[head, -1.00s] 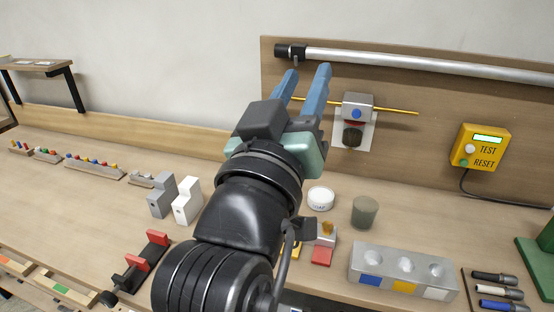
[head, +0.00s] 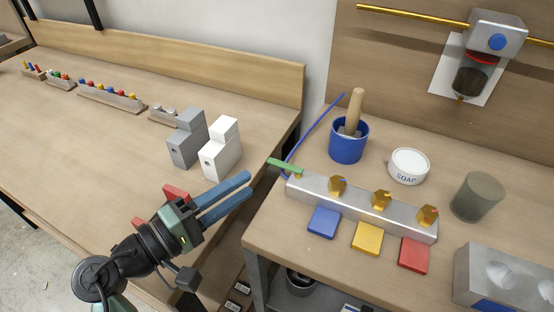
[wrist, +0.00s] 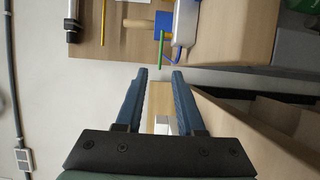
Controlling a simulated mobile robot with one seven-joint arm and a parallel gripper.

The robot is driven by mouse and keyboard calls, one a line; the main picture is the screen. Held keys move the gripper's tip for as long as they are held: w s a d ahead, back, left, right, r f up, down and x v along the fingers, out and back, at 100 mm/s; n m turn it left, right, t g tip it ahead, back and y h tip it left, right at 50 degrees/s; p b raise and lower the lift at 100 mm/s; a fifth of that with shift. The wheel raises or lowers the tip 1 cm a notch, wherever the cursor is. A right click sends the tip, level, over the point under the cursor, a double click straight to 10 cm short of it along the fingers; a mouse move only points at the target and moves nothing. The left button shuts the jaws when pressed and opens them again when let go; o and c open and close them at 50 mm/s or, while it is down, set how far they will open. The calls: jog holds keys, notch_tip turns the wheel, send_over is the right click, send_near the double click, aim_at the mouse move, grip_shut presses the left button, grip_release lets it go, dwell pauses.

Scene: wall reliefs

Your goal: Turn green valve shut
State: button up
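The green valve shows as a flat green lever (head: 284,165) at the left end of a silver manifold bar (head: 325,195). A blue tube (head: 318,130) curves up from that end. In the wrist view the green lever (wrist: 161,47) stands beyond my fingertips, roughly in line with the gap between them. My gripper (head: 249,183) is open and empty, with two blue fingers apart. Its tips are a little left of and below the lever in the head view, apart from it. In the wrist view my gripper (wrist: 160,71) has nothing between its fingertips.
Yellow knobs (head: 381,200) sit along the bar, with blue (head: 323,222), yellow (head: 367,238) and red plates (head: 414,254) before it. A blue cup (head: 348,143) with a pestle and a soap tub (head: 409,166) stand behind. Grey and white blocks (head: 220,150) stand left.

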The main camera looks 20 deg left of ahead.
aim_at(275, 165)
jog(key=x, duration=0.9)
jog(key=shift+w, duration=0.15)
grip_shut()
